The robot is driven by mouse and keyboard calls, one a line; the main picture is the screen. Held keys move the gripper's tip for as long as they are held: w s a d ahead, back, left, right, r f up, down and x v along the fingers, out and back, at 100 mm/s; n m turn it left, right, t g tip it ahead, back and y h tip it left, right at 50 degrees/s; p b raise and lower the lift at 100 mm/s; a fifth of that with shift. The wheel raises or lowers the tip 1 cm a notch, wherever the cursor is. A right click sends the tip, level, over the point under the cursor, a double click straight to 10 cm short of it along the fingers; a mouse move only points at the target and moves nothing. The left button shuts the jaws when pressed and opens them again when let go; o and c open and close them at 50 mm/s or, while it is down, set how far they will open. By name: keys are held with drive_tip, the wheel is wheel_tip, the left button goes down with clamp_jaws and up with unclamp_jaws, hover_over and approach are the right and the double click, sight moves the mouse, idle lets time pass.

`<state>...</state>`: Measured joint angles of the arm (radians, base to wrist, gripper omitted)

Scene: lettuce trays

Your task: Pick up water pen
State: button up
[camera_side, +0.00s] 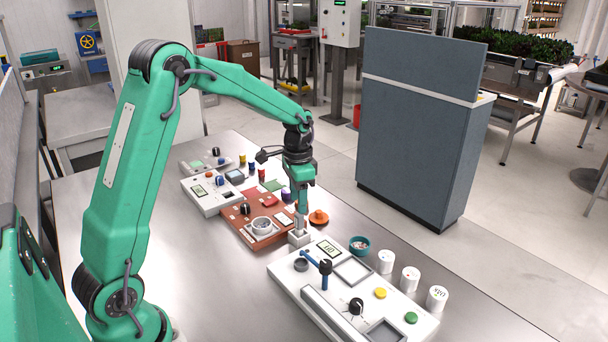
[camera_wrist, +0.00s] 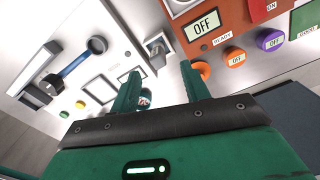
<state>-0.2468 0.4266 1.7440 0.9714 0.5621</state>
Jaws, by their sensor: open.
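My gripper (camera_side: 301,212) points down over a small white square holder (camera_side: 299,238) on the steel table, between the red-brown panel and the large white panel. In the wrist view my gripper (camera_wrist: 160,74) has its two green fingers apart, and the square holder (camera_wrist: 157,48) lies beyond the gap between their tips. A slim greyish upright shape shows above the holder in the side view; I cannot tell whether it is the water pen or part of my gripper. No pen is clearly visible between the fingers.
The white panel (camera_side: 286,272) with a blue lever (camera_side: 325,268) stands close at right. The red-brown panel (camera_side: 243,236) is at left. The front left table is clear.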

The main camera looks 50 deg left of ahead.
sight(301, 216)
drive_tip(key=shift+d+f, duration=0.15)
drive_tip(key=shift+f, duration=3.75)
clamp_jaws()
drive_tip(key=shift+r, duration=0.15)
drive_tip(key=shift+r, duration=0.55)
drive_tip(key=r, duration=0.3)
drive_tip(key=shift+d+r, duration=0.1)
drive_tip(key=shift+d, duration=0.3)
drive_tip(key=s+d+r, duration=0.3)
drive_tip(key=d+r, duration=0.3)
drive_tip(key=d, duration=0.4)
drive_tip(key=shift+s+d+r, duration=0.2)
drive_tip(key=shift+a, duration=0.1)
